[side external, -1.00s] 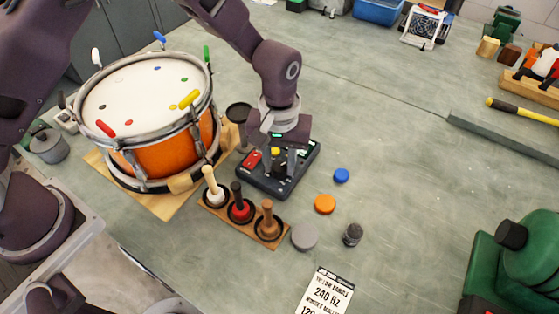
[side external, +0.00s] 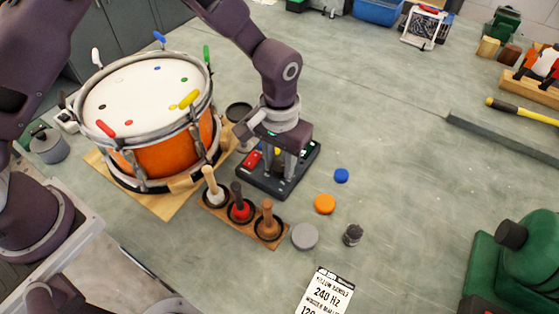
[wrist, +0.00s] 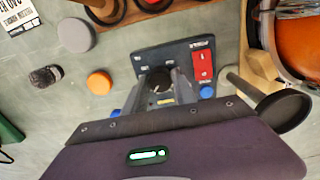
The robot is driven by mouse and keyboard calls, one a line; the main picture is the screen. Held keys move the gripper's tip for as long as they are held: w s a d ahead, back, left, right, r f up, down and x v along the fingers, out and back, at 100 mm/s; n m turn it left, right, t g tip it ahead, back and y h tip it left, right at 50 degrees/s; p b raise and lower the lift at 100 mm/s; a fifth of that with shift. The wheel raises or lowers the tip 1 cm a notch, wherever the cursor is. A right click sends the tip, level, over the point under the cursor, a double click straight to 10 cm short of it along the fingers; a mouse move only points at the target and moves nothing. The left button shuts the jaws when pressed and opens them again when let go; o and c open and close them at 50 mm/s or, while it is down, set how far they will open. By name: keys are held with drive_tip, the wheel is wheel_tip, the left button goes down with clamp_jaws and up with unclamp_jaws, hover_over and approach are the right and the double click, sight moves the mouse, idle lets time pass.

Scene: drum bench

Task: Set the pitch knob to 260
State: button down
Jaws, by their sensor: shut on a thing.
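The dark control box (side external: 258,182) sits on the bench to the right of the drum, and the wrist view shows its top face (wrist: 178,52). A black round knob (wrist: 159,76) stands on it. My gripper (side external: 282,168) points down over the box, its two fingers on either side of the knob and shut on it in the wrist view (wrist: 160,84). The side view mostly hides the knob behind the fingers. The knob's scale and pointer are too small to read. A red switch (wrist: 203,65) and a blue button (wrist: 207,91) are beside it.
The orange drum (side external: 165,155) stands left of the box. A wooden rack (side external: 268,241) with several mallets is in front. Blue (side external: 341,175), orange (side external: 325,204) and grey (side external: 305,236) discs, a dark knob-like piece (side external: 352,234) and a printed card (side external: 327,292) lie around. The bench's right middle is clear.

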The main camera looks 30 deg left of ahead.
sight(279, 166)
drive_tip(key=c, duration=1)
unclamp_jaws()
wheel_tip(279, 166, up, 7)
drive_tip(key=shift+r, duration=0.1)
